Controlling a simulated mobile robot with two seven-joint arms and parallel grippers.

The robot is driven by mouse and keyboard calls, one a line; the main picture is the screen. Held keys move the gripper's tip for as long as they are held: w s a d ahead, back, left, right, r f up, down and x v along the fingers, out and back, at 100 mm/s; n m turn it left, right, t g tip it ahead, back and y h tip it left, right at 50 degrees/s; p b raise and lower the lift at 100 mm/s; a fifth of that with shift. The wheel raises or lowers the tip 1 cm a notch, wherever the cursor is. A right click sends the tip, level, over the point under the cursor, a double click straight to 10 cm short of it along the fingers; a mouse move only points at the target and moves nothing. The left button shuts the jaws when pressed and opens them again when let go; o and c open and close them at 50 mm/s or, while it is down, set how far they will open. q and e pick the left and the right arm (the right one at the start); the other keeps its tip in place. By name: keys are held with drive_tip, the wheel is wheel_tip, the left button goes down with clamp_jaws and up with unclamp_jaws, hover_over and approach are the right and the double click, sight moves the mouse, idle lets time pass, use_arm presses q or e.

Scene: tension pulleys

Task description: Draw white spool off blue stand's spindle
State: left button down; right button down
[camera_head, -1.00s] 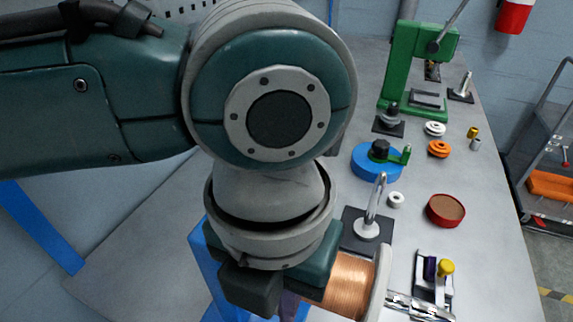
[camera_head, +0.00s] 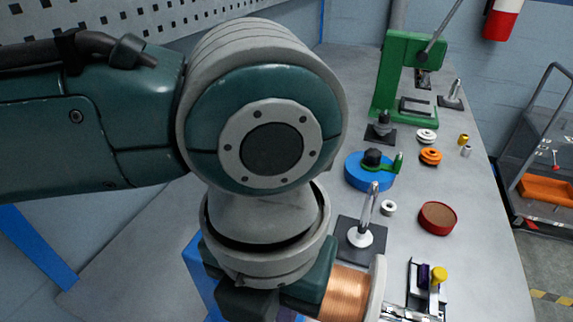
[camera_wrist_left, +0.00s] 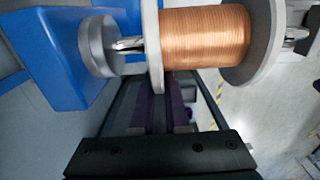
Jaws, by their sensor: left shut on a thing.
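The white spool wound with copper wire (camera_head: 347,292) is at the bottom of the head view, beside my left gripper (camera_head: 275,297). In the wrist view, the spool's copper winding (camera_wrist_left: 205,35) sits between two pale flanges. The shiny spindle (camera_wrist_left: 128,45) runs through it; a stretch shows between the left flange and the grey collar (camera_wrist_left: 98,46) on the blue stand (camera_wrist_left: 55,50). The spindle's far end (camera_wrist_left: 297,34) shows beyond the right flange. My left gripper is shut on the spool, apparently at the left flange (camera_wrist_left: 153,50); the exact contact is unclear. My right gripper is not visible.
A dark plate with a hooked post (camera_head: 362,238) stands just beyond the spool. A bracket with purple and yellow knobs (camera_head: 428,285) is to its right. A red tin (camera_head: 437,218), blue disc (camera_head: 370,172) and green press (camera_head: 405,75) stand farther back.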

use_arm(q)
drive_tip(key=shift+d, duration=0.1)
drive_tip(key=d, duration=0.1)
drive_tip(key=s+d, duration=0.1)
drive_tip(key=d, duration=0.1)
drive_tip(key=shift+d, duration=0.1)
idle(0.6)
idle(0.5)
idle(0.3)
drive_tip(key=d, duration=0.1)
drive_tip(key=s+d, duration=0.1)
drive_tip(key=d, duration=0.1)
drive_tip(key=shift+d, duration=0.15)
idle(0.3)
drive_tip(key=shift+s, duration=0.1)
idle(0.5)
drive_tip(key=shift+d, duration=0.15)
